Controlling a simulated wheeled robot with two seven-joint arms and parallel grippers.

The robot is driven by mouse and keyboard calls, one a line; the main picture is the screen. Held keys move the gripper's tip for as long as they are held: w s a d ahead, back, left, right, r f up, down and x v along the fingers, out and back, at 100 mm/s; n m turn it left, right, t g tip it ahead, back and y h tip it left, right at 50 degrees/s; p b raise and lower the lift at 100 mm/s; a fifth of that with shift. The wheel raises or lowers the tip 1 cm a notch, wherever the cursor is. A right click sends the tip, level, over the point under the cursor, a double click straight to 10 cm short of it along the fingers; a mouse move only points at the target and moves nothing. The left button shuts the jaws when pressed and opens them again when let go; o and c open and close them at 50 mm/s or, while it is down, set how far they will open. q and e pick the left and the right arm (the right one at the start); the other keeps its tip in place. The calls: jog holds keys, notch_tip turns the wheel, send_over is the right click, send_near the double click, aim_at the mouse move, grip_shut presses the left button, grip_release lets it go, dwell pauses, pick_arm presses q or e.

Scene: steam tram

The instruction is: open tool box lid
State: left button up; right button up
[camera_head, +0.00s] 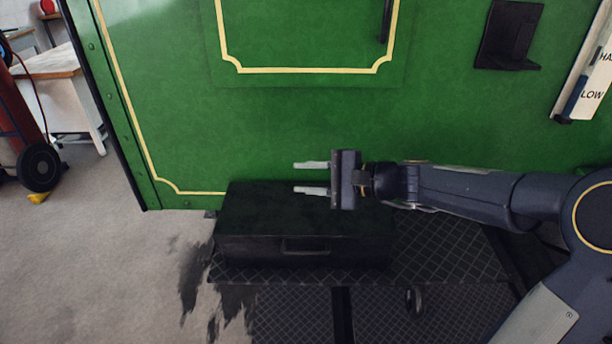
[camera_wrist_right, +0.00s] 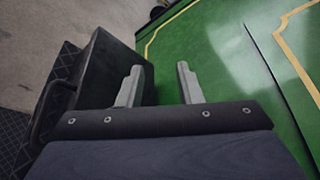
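The black tool box (camera_head: 302,227) sits on a dark patterned step against the green tram side, with its lid shut. A handle (camera_head: 304,246) is on its front face. My right gripper (camera_head: 311,178) is above the back part of the box, pointing left, with its two fingers apart and nothing between them. In the right wrist view the open fingers (camera_wrist_right: 160,85) show in front of the green panel, and the tool box (camera_wrist_right: 100,80) is on their left. I cannot tell whether a finger touches the lid. My left gripper is not in view.
The green tram panel (camera_head: 300,120) rises right behind the box. A black bracket (camera_head: 510,35) and a lever plate (camera_head: 585,75) are on it at upper right. The patterned step (camera_head: 450,250) continues right of the box. Grey floor (camera_head: 110,260) is clear at left.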

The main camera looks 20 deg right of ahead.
jog(key=shift+w+a, duration=0.15)
jog(key=shift+a, duration=0.05)
grip_shut()
dwell(1.3)
